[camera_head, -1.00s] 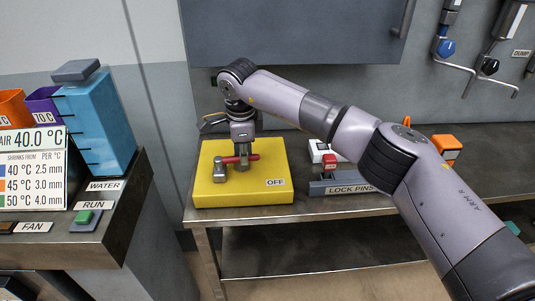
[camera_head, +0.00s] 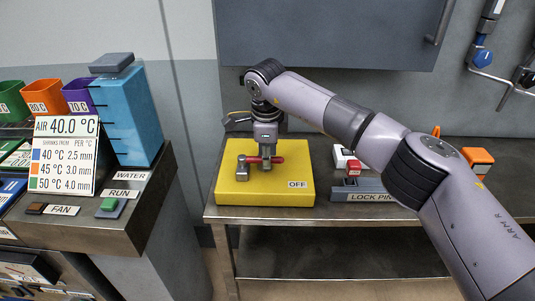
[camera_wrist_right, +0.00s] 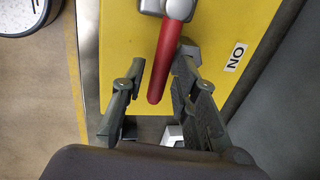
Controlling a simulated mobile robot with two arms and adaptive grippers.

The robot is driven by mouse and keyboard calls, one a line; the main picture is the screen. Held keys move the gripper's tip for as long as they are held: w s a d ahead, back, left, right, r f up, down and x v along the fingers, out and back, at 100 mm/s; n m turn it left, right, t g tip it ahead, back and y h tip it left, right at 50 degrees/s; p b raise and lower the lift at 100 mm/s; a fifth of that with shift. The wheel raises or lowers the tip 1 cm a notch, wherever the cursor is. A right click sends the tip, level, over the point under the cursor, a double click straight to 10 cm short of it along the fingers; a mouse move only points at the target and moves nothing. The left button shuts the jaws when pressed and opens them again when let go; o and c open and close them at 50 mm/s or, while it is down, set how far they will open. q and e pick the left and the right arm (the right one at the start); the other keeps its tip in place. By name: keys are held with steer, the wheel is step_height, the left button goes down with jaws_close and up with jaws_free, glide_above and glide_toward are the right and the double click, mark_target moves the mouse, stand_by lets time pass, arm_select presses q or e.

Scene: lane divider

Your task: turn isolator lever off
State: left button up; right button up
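The isolator lever is a red bar (camera_head: 275,159) on a grey pivot (camera_head: 242,168), on a yellow box (camera_head: 230,193) with an OFF label (camera_head: 298,184) at its front right corner. The bar points right in the head view. My right gripper (camera_head: 266,158) is down over the bar. In the right wrist view, the red bar (camera_wrist_right: 165,62) runs between the open fingers of my right gripper (camera_wrist_right: 161,65). The right finger is close to the bar; a gap shows on the left. An ON label (camera_wrist_right: 235,57) shows there. My left gripper is not in view.
A LOCK PINS holder (camera_head: 355,191) with a red and white item (camera_head: 350,165) stands right of the box. The left bench holds a blue water container (camera_head: 128,115), a temperature card (camera_head: 65,155) and a green RUN button (camera_head: 109,205). Floor shows between the benches.

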steer(key=shift+o, duration=0.6)
steer(key=shift+r, duration=0.1)
step_height(320, 180, up, 12)
steer(key=s, duration=0.2)
steer(key=shift+s+f, duration=0.15)
steer(key=shift+f, duration=0.1)
